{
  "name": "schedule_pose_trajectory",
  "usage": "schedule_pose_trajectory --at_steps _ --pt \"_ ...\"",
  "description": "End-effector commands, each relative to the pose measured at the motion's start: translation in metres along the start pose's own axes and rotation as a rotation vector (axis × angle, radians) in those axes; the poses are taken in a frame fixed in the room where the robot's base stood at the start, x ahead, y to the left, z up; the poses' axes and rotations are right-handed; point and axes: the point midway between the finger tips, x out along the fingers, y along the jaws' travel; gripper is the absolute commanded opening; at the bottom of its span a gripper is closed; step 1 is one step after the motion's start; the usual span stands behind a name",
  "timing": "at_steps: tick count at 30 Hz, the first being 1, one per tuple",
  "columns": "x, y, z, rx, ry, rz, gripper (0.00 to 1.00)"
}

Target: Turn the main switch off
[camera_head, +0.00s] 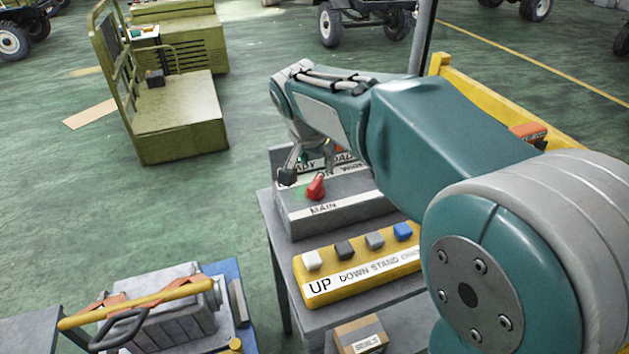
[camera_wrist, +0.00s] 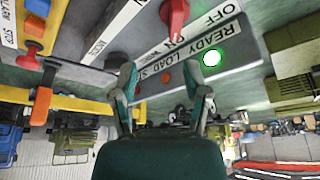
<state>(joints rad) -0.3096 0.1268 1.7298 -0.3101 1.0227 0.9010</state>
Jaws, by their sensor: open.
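The main switch is a red knob (camera_head: 316,187) on a grey box (camera_head: 335,222) labelled MAIN. In the wrist view the knob (camera_wrist: 175,14) is at the top edge, partly cut off, its lower end near the ON label, with OFF to its right. A green lamp (camera_wrist: 211,57) is lit beside READY. My gripper (camera_wrist: 160,74) is open and empty, its fingers spread below the knob in the wrist view and apart from it.
A yellow button box (camera_head: 320,292) labelled UP, DOWN and STAND sits in front of the switch box on the grey table. A small cardboard box (camera_head: 358,336) is below. A yellow rail (camera_head: 500,98) stands behind my arm. Open green floor (camera_head: 205,215) lies left.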

Motion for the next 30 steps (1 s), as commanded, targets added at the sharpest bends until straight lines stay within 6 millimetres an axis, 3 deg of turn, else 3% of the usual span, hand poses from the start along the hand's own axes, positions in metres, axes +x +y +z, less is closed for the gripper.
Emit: schedule_pose_trajectory --at_steps 3,6,11,24,30 --pt "0.011 -0.02 -0.005 0.026 0.003 0.014 0.6" --pt "0.015 -0.026 -0.007 0.04 0.007 0.02 0.6" --pt "0.025 -0.027 -0.007 0.044 0.006 0.024 0.6" --pt "0.102 -0.025 -0.007 0.043 0.005 0.024 0.6" --pt "0.121 -0.025 -0.008 0.043 0.007 0.021 0.6"
